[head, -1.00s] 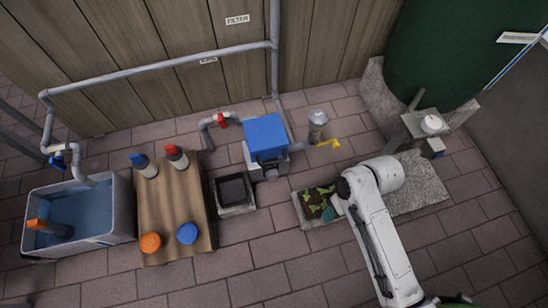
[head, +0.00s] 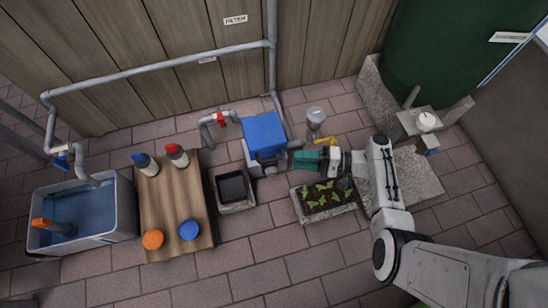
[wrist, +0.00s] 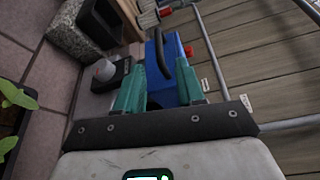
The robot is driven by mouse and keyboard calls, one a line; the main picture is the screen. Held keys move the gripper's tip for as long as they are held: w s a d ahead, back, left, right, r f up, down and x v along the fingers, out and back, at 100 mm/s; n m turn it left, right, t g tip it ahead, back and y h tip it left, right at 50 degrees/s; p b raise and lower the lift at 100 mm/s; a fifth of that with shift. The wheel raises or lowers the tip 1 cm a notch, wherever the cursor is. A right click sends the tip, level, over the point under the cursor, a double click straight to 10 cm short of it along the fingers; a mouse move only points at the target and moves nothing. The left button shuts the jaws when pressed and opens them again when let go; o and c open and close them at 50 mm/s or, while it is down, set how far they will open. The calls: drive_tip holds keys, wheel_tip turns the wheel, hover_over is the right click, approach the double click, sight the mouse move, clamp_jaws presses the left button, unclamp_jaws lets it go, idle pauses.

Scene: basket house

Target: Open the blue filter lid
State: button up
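The filter is a grey box with a blue lid (head: 264,132), standing near the wooden wall in the head view. The lid looks closed. A dark handle (head: 268,158) is on its front side. In the wrist view the blue lid (wrist: 166,78) is straight ahead, with the curved black handle (wrist: 158,52) in front of it. My gripper (head: 297,160) has teal fingers and is just right of the lid's front. In the wrist view the gripper (wrist: 160,85) has its fingers apart, with nothing seen held. I cannot tell whether they touch the handle.
A planter (head: 325,205) with seedlings lies below my gripper. A grey cylinder with a yellow tap (head: 326,141) stands behind it. A black-lined basin (head: 233,188), a wooden table (head: 175,220) with bottles and a water tub (head: 100,240) are left. Pipes run along the wall.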

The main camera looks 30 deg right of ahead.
sight(274, 159)
drive_tip(key=b+x, duration=0.2)
drive_tip(key=x, duration=0.6)
drive_tip(key=shift+w+a, duration=0.2)
drive_tip(key=shift+a, duration=0.1)
drive_tip(key=shift+f, duration=0.1)
clamp_jaws()
